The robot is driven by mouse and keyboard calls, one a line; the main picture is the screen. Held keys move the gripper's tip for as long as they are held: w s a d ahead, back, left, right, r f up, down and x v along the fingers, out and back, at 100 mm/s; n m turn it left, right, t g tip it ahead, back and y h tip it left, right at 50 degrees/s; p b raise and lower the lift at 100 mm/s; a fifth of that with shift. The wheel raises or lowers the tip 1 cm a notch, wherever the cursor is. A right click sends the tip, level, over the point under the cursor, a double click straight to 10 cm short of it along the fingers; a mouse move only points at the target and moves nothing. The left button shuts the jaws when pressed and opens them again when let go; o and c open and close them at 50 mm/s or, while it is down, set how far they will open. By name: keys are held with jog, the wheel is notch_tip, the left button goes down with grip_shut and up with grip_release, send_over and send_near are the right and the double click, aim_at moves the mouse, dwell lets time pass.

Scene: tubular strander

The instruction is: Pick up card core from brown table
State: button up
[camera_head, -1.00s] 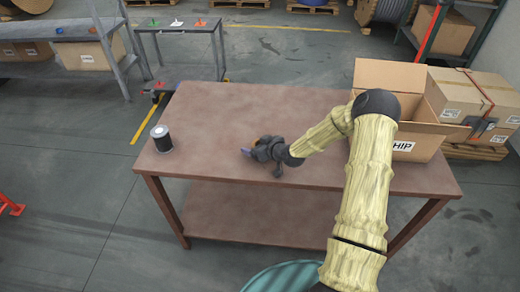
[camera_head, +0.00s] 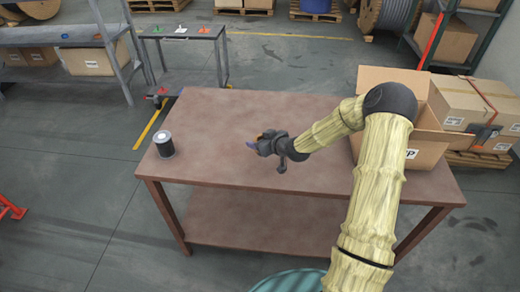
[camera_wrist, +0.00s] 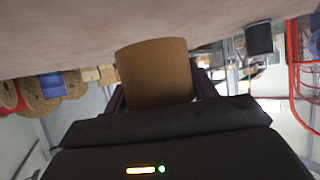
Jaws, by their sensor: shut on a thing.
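The card core (camera_wrist: 156,72) is a plain brown cylinder. In the wrist view it sits between the two dark fingers of my gripper (camera_wrist: 155,95), which is shut on it. In the head view my gripper (camera_head: 252,144) is over the middle of the brown table (camera_head: 225,115), pointing left. Only a small orange-brown bit of the core shows there, behind the fingers. The core appears held a little above the tabletop, though the gap is hard to judge.
A dark spool with a pale top (camera_head: 163,141) stands on the table's left part. An open cardboard box (camera_head: 398,85) stands at the table's right end. The tabletop between spool and gripper is clear. A small grey side table (camera_head: 185,32) stands behind.

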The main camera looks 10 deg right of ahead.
notch_tip(320, 180, up, 4)
jog(key=shift+r, duration=0.25)
jog(key=shift+d, duration=0.1)
dwell(0.4)
